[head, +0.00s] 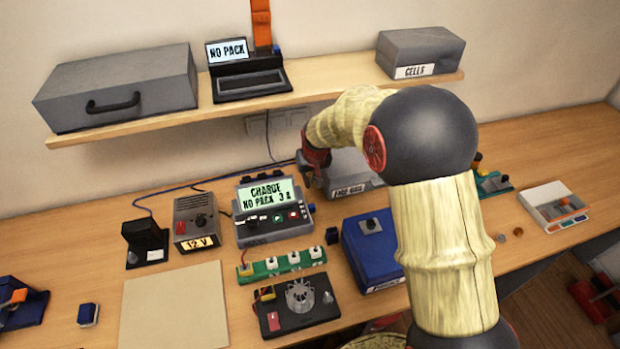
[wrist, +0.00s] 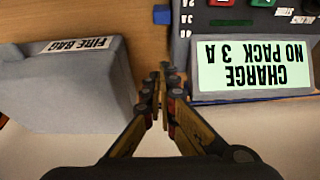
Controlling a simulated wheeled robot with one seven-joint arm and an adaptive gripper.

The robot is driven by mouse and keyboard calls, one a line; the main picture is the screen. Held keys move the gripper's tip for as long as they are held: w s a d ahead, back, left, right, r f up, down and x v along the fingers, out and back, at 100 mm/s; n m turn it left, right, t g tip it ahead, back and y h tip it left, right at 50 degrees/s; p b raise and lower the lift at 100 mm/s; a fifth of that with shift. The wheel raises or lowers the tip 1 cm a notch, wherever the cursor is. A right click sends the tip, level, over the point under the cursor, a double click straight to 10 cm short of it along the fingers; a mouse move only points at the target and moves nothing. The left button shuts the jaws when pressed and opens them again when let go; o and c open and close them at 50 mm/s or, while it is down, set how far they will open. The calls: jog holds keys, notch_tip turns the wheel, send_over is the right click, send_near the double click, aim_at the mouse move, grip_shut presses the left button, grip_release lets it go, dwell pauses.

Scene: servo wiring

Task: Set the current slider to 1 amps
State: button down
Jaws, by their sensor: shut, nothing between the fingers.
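The charger (head: 255,227) stands on the bench, with a lit screen (head: 265,194) reading "CHARGE NO PACK 3 A". The screen appears upside down in the wrist view (wrist: 253,65). A small blue knob (head: 311,208), apparently the current slider, sits at the charger's right edge. It also shows at the top of the wrist view (wrist: 161,14), beside a marked scale (wrist: 184,22). My gripper (head: 318,178) is shut and empty, between the charger and the grey fire bag. Its fingertips (wrist: 166,72) are apart from the knob; their height above the bench is unclear.
The grey fire bag (wrist: 66,90) is close beside my gripper. A 12 V supply (head: 196,222) stands left of the charger. A green strip (head: 282,264) and a blue box (head: 372,245) lie in front. A shelf (head: 320,90) runs above, holding a grey case (head: 120,90).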

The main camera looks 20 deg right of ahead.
aim_at(314, 207)
jog(key=x, duration=0.6)
jog(key=shift+s+b, duration=0.15)
jog(key=shift+b, duration=0.25)
jog(key=shift+s+f, duration=0.1)
jog(key=shift+s, duration=1.85)
jog(key=s, duration=0.4)
jog(key=shift+s, duration=0.5)
